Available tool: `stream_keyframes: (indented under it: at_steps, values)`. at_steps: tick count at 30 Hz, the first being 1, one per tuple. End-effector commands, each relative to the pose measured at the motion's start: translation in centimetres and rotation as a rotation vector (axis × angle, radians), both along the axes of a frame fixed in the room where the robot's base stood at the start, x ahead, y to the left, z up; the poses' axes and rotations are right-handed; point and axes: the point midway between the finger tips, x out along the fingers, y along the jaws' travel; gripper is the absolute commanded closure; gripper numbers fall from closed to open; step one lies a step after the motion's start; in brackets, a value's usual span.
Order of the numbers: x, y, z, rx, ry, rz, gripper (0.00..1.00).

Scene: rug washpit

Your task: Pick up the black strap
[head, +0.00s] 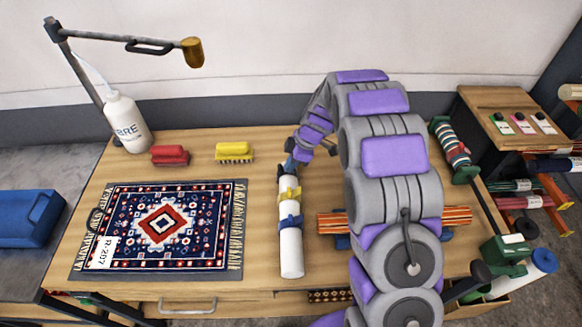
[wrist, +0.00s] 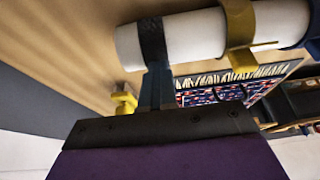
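A white roll (head: 291,258) lies on the wooden table, pointing away from me. The black strap (wrist: 152,42) is wrapped around the roll near its far end, beside a yellow strap (wrist: 238,30). In the head view the black strap is mostly hidden by my gripper (head: 287,165). In the wrist view my gripper's blue-grey fingertips (wrist: 157,80) reach up to the lower edge of the black strap. I cannot tell whether they touch it or whether they are apart.
A blue strap (head: 291,221) sits further along the roll. A patterned rug (head: 165,226) lies to the left. A yellow brush (head: 234,151), a red brush (head: 170,155) and a white bottle (head: 126,124) stand behind it. An orange striped bundle (head: 333,222) lies right of the roll.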

Motion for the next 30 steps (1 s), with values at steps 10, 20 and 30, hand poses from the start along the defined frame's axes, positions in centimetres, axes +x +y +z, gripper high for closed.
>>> stream_keyframes:
  at_steps: [10, 20, 30]
  values:
    - [-0.1, -0.2, 5.8, 0.005, -0.005, 0.002, 1.0]
    - [-0.1, -0.2, 9.9, 0.004, -0.003, 0.001, 1.0]
    - [-0.1, -0.2, 10.1, 0.004, -0.002, 0.0, 0.99]
